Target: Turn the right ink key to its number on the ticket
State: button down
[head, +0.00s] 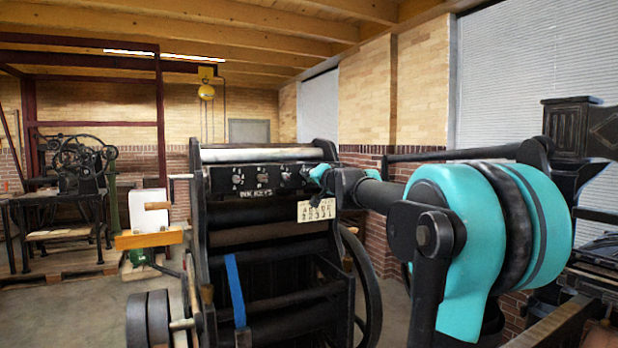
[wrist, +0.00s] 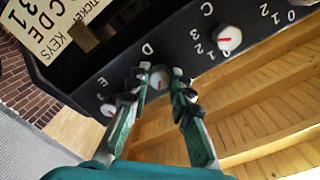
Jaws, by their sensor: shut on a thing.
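The ink key panel (head: 262,180), marked INK KEYS, sits high on the press and carries several small white and red knobs. In the wrist view it appears upside down. My gripper (wrist: 162,72) has its fingers on both sides of the knob by the letter D (wrist: 159,82) and is shut on it. The exact pointer direction of this knob is hard to read. In the head view my gripper (head: 321,176) is at the panel's right end and hides the keys there. The ticket (head: 316,210) hangs below; its figures are small, and a 3 and a 1 show in the wrist view (wrist: 45,25).
The knob by C (wrist: 229,38) and the knob by E (wrist: 108,109) flank the held one, E's very close to a finger. The black press (head: 265,270) fills the middle, with a flywheel (head: 368,290) at its right.

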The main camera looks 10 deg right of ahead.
jog(key=shift+f+m+g+y, duration=0.1)
jog(key=shift+m+g+y, duration=0.25)
jog(key=shift+m, duration=7.65)
jog(key=c, duration=1.3)
grip_release()
jog(key=shift+c, duration=0.2)
jog(key=shift+d, duration=0.1)
jog(key=v, duration=1.2)
jog(key=shift+f, duration=0.15)
